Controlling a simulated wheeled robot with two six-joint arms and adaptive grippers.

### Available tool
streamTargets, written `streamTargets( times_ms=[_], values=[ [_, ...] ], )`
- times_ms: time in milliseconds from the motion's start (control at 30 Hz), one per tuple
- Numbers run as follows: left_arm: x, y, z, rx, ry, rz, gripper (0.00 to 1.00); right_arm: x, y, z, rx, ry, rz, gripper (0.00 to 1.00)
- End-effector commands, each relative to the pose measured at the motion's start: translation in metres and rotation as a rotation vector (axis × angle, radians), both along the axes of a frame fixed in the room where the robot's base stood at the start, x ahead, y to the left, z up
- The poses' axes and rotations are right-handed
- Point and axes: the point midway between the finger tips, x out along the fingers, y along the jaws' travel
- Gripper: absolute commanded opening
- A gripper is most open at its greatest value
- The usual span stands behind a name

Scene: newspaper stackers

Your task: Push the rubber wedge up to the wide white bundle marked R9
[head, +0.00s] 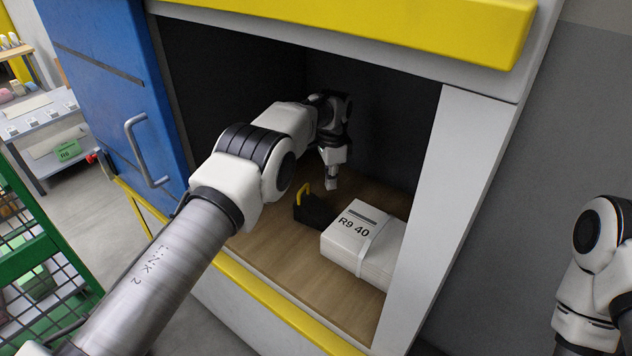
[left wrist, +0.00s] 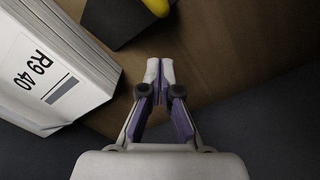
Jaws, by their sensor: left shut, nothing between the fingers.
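The rubber wedge (head: 314,212) is black with a yellow handle. It stands on the wooden floor of the open bay, left of the white bundle and apart from it in the head view. The wide white bundle (head: 352,240) is marked R9 40 and has a pale strap. In the left wrist view, the bundle (left wrist: 50,85) is at the left and part of the wedge (left wrist: 118,18) is at the top edge. My left gripper (head: 332,184) is shut and empty, pointing down behind the wedge and bundle; its tips (left wrist: 160,70) show in the wrist view.
The bay's right wall (head: 445,190) stands close beside the bundle. A blue door (head: 110,80) hangs open at the left. A yellow edge (head: 285,308) runs along the bay's front. Bare wooden floor (head: 275,252) lies in front of the wedge. My right arm is outside the bay.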

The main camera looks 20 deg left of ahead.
Motion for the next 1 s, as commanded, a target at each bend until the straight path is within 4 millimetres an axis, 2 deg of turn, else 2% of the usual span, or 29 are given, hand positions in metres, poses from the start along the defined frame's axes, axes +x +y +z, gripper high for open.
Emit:
streamTargets(
  times_ms=[67,300,667,867,1000],
  values=[
    [-0.005,0.010,0.005,0.001,0.001,0.003,0.00,0.000,0.000,0.005,0.000,0.000,0.000,0.40],
    [-0.020,0.031,0.002,0.000,0.001,0.002,0.00,0.000,0.000,0.010,0.000,0.000,0.000,0.40],
    [-0.022,0.034,0.001,0.000,0.000,0.000,0.00,0.000,0.000,0.010,0.000,0.000,0.000,0.40],
    [-0.026,0.040,0.004,0.000,0.002,0.001,0.00,0.000,0.000,0.022,0.000,0.000,0.000,0.40],
    [-0.026,0.040,0.001,0.001,0.001,0.000,0.00,0.000,0.000,0.020,0.000,0.000,0.000,0.40]
  ],
)
